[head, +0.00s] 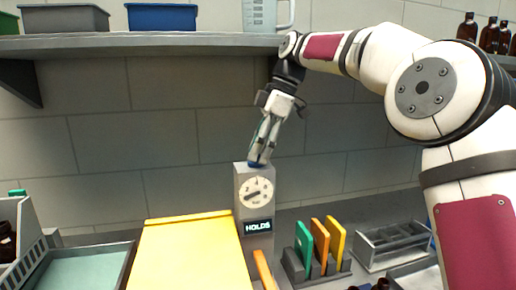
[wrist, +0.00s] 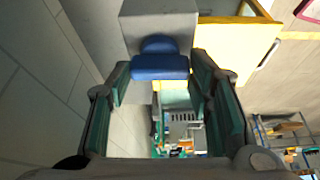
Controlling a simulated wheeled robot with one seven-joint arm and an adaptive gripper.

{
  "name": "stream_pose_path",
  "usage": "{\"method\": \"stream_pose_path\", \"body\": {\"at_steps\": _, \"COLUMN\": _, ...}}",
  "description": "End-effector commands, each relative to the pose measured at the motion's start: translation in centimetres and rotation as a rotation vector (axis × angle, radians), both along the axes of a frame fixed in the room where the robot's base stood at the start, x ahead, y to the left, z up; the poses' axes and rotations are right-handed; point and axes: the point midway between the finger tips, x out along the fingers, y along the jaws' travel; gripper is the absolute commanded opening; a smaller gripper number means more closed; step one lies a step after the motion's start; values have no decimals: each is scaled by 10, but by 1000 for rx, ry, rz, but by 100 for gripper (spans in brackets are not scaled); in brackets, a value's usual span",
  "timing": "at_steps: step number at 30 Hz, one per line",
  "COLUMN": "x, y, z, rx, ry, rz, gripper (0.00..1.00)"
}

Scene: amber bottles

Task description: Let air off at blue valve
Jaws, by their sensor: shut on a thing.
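The blue valve (head: 257,165) sits on top of a grey box (head: 241,180) that has a round dial (head: 256,191) and a small display (head: 257,226) reading "HOLDS". My gripper (head: 261,154) reaches down from above and is shut on the blue valve. In the wrist view the valve's blue bar (wrist: 160,67) lies between the two green-padded fingertips of my gripper (wrist: 160,77). The fingers partly cover the valve in the head view.
A yellow panel (head: 185,255) stands left of the box. To the right are a rack with green, orange and yellow plates (head: 320,243) and a grey metal rack (head: 390,243).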

Motion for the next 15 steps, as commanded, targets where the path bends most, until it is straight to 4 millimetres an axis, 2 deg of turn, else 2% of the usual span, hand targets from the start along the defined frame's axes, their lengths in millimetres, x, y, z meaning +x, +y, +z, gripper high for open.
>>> {"method": "stream_pose_path", "body": {"at_steps": 2, "x": 0, "y": 0, "z": 0, "rx": -1, "ry": -2, "rz": -1, "gripper": 19}}
{"method": "stream_pose_path", "body": {"at_steps": 3, "x": 0, "y": 0, "z": 0, "rx": -1, "ry": -2, "rz": -1, "gripper": 53}}
{"method": "stream_pose_path", "body": {"at_steps": 5, "x": 0, "y": 0, "z": 0, "rx": -1, "ry": -2, "rz": -2, "gripper": 67}}
{"method": "stream_pose_path", "body": {"at_steps": 15, "x": 0, "y": 0, "z": 1, "rx": -1, "ry": -1, "rz": -1, "gripper": 67}}
